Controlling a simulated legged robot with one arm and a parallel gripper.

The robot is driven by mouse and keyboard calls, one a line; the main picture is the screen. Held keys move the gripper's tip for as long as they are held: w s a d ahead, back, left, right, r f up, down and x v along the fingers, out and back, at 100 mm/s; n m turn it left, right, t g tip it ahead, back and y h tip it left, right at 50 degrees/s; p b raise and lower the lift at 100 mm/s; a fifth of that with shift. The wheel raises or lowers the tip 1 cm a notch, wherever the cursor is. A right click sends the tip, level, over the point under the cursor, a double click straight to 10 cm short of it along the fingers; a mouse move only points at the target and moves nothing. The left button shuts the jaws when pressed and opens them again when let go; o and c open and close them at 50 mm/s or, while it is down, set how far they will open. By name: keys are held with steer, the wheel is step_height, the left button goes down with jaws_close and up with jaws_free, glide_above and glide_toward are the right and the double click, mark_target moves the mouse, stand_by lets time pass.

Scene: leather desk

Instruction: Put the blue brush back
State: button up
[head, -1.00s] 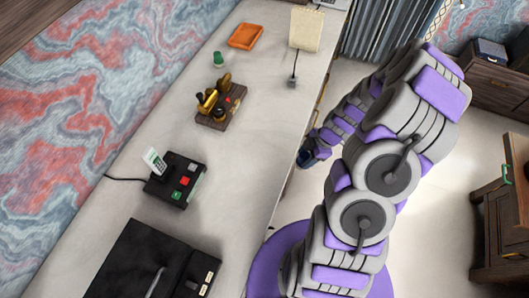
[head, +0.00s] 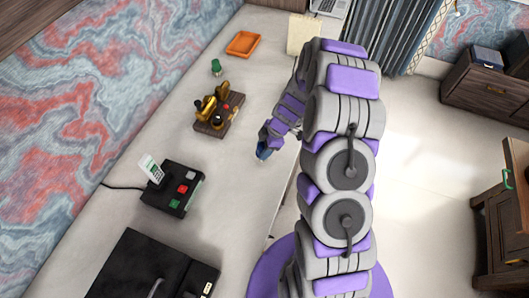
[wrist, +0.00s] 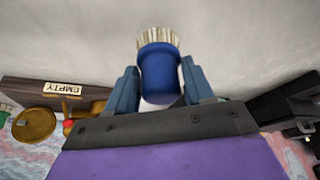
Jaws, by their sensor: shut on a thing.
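The blue brush (wrist: 158,72), with pale bristles pointing away from my gripper, sits between my two blue fingers in the wrist view. My gripper (wrist: 160,86) is shut on it. In the head view my gripper (head: 263,152) hangs over the right edge of the desk, and the brush cannot be told apart from the fingers. A dark wooden stand (head: 209,128) with brass pieces is up and left of my gripper, apart from it. In the wrist view the stand (wrist: 25,89) is at the left and bears a label reading "EMPTY" (wrist: 62,88).
A small green item (head: 215,67) and an orange tray (head: 243,44) lie beyond the stand. A black device with coloured buttons (head: 172,190) and a black case (head: 140,265) are nearer. The pale desk top (head: 235,175) is clear between the device and my gripper.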

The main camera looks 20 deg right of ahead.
steer(key=shift+s+f, duration=0.1)
steer(key=shift+f, duration=1.6)
steer(key=shift+f+b, duration=0.1)
steer(key=shift+b, duration=0.25)
steer(key=o, duration=1.1)
steer(key=w+p+v, duration=0.1)
steer(key=p+v, duration=0.1)
steer(key=v, duration=0.9)
steer(key=s+a+r+m+g, duration=0.1)
steer(key=s+a+r+m, duration=0.35)
steer(key=s+r, duration=0.55)
steer(key=s+r+m+h, duration=0.1)
steer(key=s+r+m, duration=0.3)
steer(key=s, duration=0.4)
steer(key=s+r+m+g+h, duration=0.1)
steer(key=s+r+m, duration=0.3)
steer(key=s, duration=0.4)
steer(key=s+r+m+h, duration=0.2)
steer(key=s+r+m, duration=0.2)
steer(key=s+r, duration=0.2)
steer(key=shift+s+a+r+h, duration=0.2)
steer(key=shift+s+r+h, duration=0.1)
steer(key=shift+s, duration=0.95)
